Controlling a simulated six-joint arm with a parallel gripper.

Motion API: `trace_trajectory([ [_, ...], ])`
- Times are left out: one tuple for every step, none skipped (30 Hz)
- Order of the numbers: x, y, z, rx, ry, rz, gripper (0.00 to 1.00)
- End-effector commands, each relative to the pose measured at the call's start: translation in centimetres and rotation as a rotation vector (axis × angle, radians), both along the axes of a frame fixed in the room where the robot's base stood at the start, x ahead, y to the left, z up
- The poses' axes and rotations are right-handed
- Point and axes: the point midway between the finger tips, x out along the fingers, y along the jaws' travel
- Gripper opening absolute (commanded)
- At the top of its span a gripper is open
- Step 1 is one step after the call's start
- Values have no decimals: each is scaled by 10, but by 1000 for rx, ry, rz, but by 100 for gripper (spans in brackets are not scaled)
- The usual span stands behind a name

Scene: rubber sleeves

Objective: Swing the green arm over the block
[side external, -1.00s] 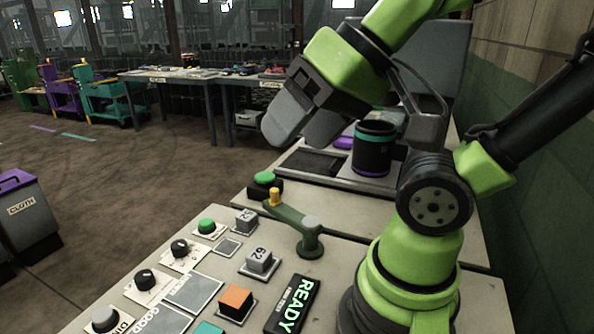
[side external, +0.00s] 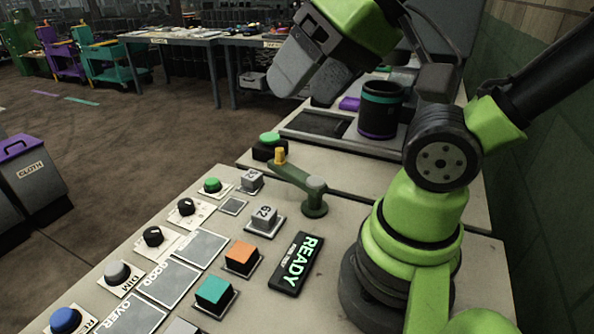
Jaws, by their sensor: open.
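The dark green arm (side external: 296,181) lies over the bench on a round pivot post with a grey cap (side external: 316,183). The green arm is over neither block. I cannot tell which block is meant. My gripper (side external: 300,90) is open and empty, in the air above and beyond the yellow knob, apart from the green arm.
An orange block (side external: 241,258), a teal block (side external: 214,292) and a READY sign (side external: 295,264) stand nearer. Knobs and buttons line the left edge. A green button (side external: 269,141) stands behind the yellow knob. A dark cup (side external: 380,110) stands on a tray at the back.

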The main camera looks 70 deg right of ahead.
Motion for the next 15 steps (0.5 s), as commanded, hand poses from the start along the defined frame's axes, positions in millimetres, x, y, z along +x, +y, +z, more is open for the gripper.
trace_trajectory([
  [0,0,0,0,0,0,68],
  [0,0,0,0,0,0,68],
  [0,0,0,0,0,0,68],
  [0,0,0,0,0,0,68],
  [0,0,0,0,0,0,68],
  [0,0,0,0,0,0,68],
  [0,0,0,0,0,0,68],
  [0,0,0,0,0,0,68],
  [0,0,0,0,0,0,68],
  [0,0,0,0,0,0,65],
  [0,0,0,0,0,0,58],
  [1,0,0,-1,2,-3,49],
  [2,-1,1,-2,6,-6,47],
  [5,-2,1,-5,13,-11,47],
  [9,-4,1,-9,27,-20,47],
])
